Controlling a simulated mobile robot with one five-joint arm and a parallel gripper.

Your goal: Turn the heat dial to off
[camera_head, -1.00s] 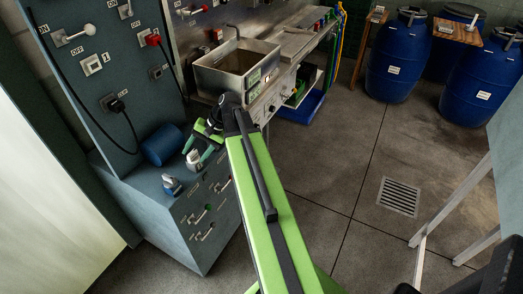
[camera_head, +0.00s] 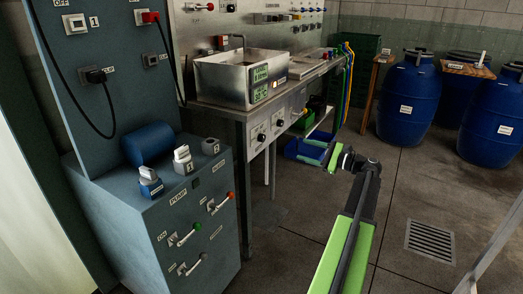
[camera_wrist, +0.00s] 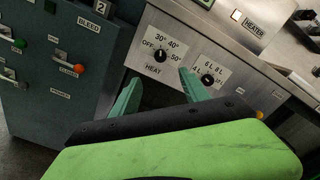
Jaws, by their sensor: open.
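The heat dial (camera_wrist: 160,55) is a small black knob on a pale plate marked OFF, 30, 40 and 50 in the wrist view. It also shows on the sink bench's front panel in the head view (camera_head: 261,137). Its exact pointer direction is too small to tell. My gripper (camera_wrist: 160,90) is open and empty, its two green fingers apart below the dial in the wrist view, not visibly touching it. In the head view my gripper (camera_head: 327,154) is to the right of the bench front.
A second dial (camera_wrist: 208,79) sits right of the heat dial. The steel sink (camera_head: 240,80) has a green display. A grey cabinet (camera_head: 190,235) with pump levers stands to the left. Blue barrels (camera_head: 408,98) stand at the back right.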

